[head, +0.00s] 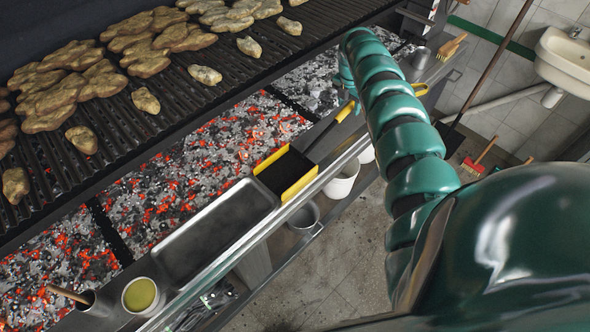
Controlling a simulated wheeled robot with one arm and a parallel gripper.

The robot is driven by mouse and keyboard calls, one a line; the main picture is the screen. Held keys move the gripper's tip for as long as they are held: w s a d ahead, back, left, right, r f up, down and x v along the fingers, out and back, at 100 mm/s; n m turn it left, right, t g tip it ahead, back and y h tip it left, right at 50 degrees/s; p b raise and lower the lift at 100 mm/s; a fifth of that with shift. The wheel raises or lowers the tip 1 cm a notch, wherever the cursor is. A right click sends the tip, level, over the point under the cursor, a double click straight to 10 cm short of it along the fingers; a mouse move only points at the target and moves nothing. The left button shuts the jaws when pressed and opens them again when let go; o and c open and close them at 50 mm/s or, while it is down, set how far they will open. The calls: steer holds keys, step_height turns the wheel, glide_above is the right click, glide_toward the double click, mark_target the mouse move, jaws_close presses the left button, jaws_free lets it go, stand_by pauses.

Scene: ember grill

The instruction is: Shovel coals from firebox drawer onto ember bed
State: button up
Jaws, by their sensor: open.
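A shovel with a black pan and yellow rims (287,172) lies on the front ledge of the grill. Its dark handle runs up and right to a yellow end beside my gripper. My gripper (346,84) is at the far end of my green arm, partly hidden by it. It is open, close to the handle's yellow end; I cannot tell whether they touch. The ember bed (222,145) lies under the grate, with grey ash and glowing red coals. Greyer coals (312,82) lie farther right. I cannot make out a firebox drawer.
Browned food pieces (70,88) cover part of the grate (180,108). An empty steel tray (214,232) and a cup of yellow-green liquid (140,295) are on the ledge. A white bucket (343,180) stands below. A sink (566,58) is at upper right.

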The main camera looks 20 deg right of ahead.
steer(key=shift+w+d+f+b, duration=0.1)
steer(key=shift+f+b, duration=0.3)
steer(key=shift+f, duration=0.2)
steer(key=shift+r, duration=0.1)
steer(key=shift+c, duration=0.4)
jaws_close()
step_height(320, 180, up, 12)
steer(key=p, duration=0.4)
